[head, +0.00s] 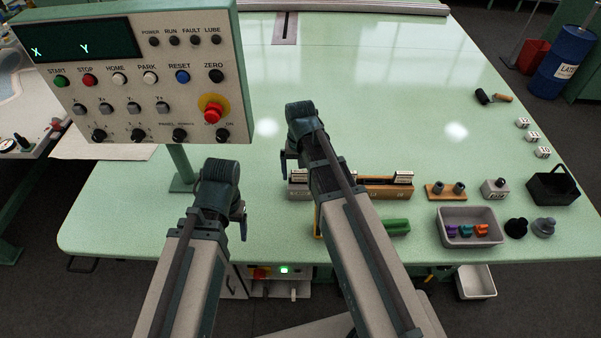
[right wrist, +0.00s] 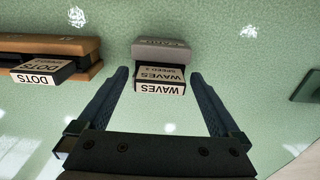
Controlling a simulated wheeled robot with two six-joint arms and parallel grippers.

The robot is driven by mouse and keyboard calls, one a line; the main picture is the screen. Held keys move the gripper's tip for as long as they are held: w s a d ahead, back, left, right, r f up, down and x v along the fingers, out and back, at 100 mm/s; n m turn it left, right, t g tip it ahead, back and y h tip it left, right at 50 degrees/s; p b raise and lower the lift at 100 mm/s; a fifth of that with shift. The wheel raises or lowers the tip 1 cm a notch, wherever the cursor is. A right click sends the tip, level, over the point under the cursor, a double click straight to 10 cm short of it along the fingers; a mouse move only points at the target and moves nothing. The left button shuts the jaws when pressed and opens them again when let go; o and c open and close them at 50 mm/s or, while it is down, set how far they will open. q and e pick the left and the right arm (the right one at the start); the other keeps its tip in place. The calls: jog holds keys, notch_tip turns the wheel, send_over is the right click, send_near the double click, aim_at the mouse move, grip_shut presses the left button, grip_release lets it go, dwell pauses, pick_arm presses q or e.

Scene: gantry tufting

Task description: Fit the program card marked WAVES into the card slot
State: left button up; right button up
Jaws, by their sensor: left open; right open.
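The WAVES program card (right wrist: 160,83) stands in a grey block (right wrist: 162,52) in the right wrist view, its white label facing the camera. I cannot tell how deep it sits or whether the block is the card slot. My right gripper (right wrist: 160,76) is open, with a finger on each side of the card and a small gap at both sides. In the head view the grey block (head: 299,193) and the card's pale top (head: 298,176) show beside my right gripper (head: 285,166), which is mostly hidden by its arm. My left gripper (head: 241,222) is open and empty near the front edge.
A wooden rack (head: 375,187) holds a DOTS card (right wrist: 38,75), right of the grey block in the head view. Further right are a grey tray (head: 450,238) with coloured pieces and a black basket (head: 540,190). A control panel (head: 130,115) stands at left. The table's middle is clear.

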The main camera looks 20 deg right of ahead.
jog(key=shift+r, duration=0.15)
notch_tip(320, 180, up, 14)
jog(key=p, duration=1.4)
jog(key=shift+f, duration=0.2)
jog(key=shift+f, duration=0.15)
notch_tip(320, 180, down, 13)
jog(key=b, duration=1.3)
